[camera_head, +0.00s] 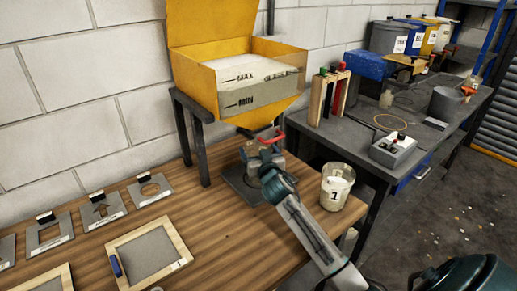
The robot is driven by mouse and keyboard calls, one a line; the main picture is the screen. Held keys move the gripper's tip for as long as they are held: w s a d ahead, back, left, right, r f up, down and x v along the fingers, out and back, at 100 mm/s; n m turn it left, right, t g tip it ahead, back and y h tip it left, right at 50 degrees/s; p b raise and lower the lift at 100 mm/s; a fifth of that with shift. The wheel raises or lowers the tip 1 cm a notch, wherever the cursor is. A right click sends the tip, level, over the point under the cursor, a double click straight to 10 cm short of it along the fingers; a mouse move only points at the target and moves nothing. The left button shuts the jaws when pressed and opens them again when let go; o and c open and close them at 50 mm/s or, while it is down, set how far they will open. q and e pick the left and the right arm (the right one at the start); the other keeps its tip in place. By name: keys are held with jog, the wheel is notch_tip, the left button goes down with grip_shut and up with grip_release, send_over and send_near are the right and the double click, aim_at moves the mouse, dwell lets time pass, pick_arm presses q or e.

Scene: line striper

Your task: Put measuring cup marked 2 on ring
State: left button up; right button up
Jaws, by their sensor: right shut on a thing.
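My right gripper (268,163) is at the front of the yellow hopper, under its outlet. It is shut on what looks like a glass measuring cup (251,152), mostly hidden behind the gripper. Its mark cannot be read. The cup is over a dark square plate (236,184) on the wooden table; I cannot tell whether it touches the plate. A thin yellow ring (390,122) lies flat on the dark bench at the right, apart from the gripper. My left gripper is not in view.
A measuring cup marked 1 (337,188) stands at the wooden table's right edge. The yellow hopper (201,86) has a red handle (272,134) just above my gripper. Stencil plates (102,210) lie at left.

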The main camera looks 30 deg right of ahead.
jog(key=shift+s+r, duration=0.1)
jog(key=shift+s, duration=0.1)
jog(key=o, duration=1.2)
jog(key=shift+w+f, duration=0.1)
jog(key=shift+f, duration=0.1)
jog(key=shift+c, duration=0.2)
jog(key=b+v, duration=0.3)
jog(key=v, duration=0.9)
jog(key=shift+r, duration=0.25)
